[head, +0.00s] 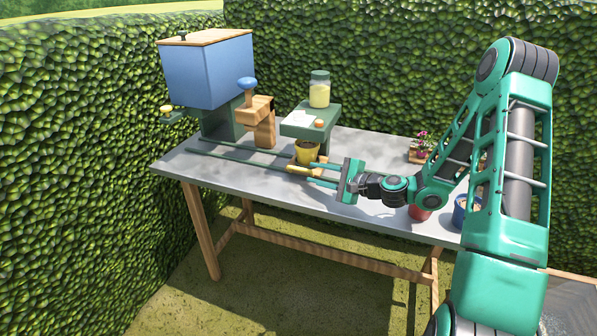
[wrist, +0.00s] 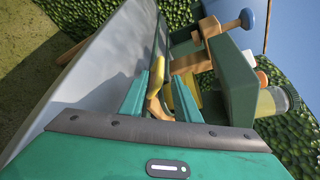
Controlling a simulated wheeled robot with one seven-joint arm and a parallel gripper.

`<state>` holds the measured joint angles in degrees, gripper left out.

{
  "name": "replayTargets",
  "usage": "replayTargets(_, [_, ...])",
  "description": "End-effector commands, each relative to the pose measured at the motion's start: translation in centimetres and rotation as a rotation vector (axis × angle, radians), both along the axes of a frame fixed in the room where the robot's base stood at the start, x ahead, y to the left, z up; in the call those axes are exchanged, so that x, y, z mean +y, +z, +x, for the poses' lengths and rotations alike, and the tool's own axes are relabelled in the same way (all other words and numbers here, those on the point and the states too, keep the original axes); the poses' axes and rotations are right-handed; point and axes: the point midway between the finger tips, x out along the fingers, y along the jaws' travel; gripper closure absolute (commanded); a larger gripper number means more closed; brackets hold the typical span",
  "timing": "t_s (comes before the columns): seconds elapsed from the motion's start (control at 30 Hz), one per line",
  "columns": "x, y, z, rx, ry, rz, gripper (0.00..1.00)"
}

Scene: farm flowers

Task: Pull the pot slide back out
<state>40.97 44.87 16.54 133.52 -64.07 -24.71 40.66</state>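The pot slide runs along green rails (head: 246,159) on the grey table top. A yellow pot (head: 306,152) with dark contents stands upright on it, close to the green stand. My gripper (head: 313,172) reaches in from the right at the handle's level. In the wrist view its two teal fingers (wrist: 161,76) are apart, with the tan handle (wrist: 155,97) showing between them. I see a gap beside the handle; I cannot tell whether either finger touches it. The pot is partly hidden there.
A blue hopper (head: 207,75) and a wooden block with a blue knob (head: 247,84) stand at the left. A jar (head: 319,90) and paper rest on the green stand (head: 323,123). Flowers (head: 421,142), a red pot (head: 419,212) and a blue pot (head: 462,211) stand at right.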

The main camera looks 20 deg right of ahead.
Motion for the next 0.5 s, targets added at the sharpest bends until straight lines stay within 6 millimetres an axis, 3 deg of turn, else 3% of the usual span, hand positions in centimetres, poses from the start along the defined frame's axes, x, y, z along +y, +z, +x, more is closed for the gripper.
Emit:
replayTargets(0.2, [2.4,-0.8,3.2,-0.002,0.004,-0.002,0.71])
replayTargets(0.5, [4.1,-1.5,5.8,-0.001,0.002,-0.002,0.71])
